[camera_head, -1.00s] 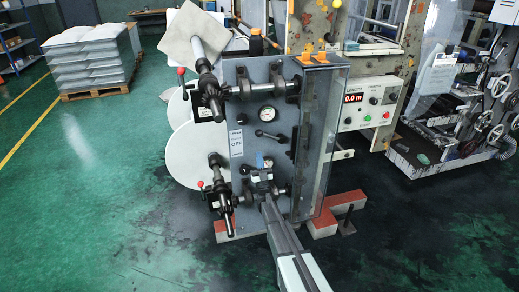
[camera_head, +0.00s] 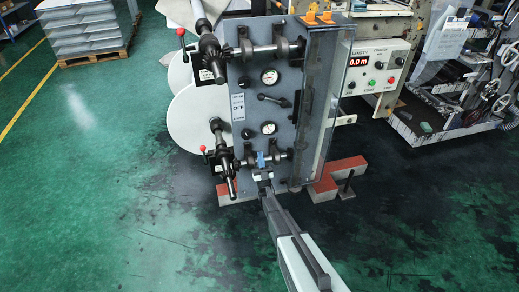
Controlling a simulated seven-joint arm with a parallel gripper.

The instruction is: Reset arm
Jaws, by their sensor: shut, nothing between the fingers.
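My gripper (camera_head: 262,165) shows at the end of my arm, which reaches up from the lower right. Its small tip, with blue parts, overlaps the lower shaft (camera_head: 279,156) of the grey film tower panel (camera_head: 250,115). I cannot tell whether it touches the shaft or hangs in front of it. The fingers look closed, with nothing seen between them. The lower gauge (camera_head: 268,128) is uncovered, just above the tip.
Two dark rollers (camera_head: 212,60) jut out on the panel's left, by white discs (camera_head: 190,125). Red blocks (camera_head: 345,171) lie at the base on the right. A control box (camera_head: 376,68) stands behind. The green floor (camera_head: 100,200) is clear at left and front.

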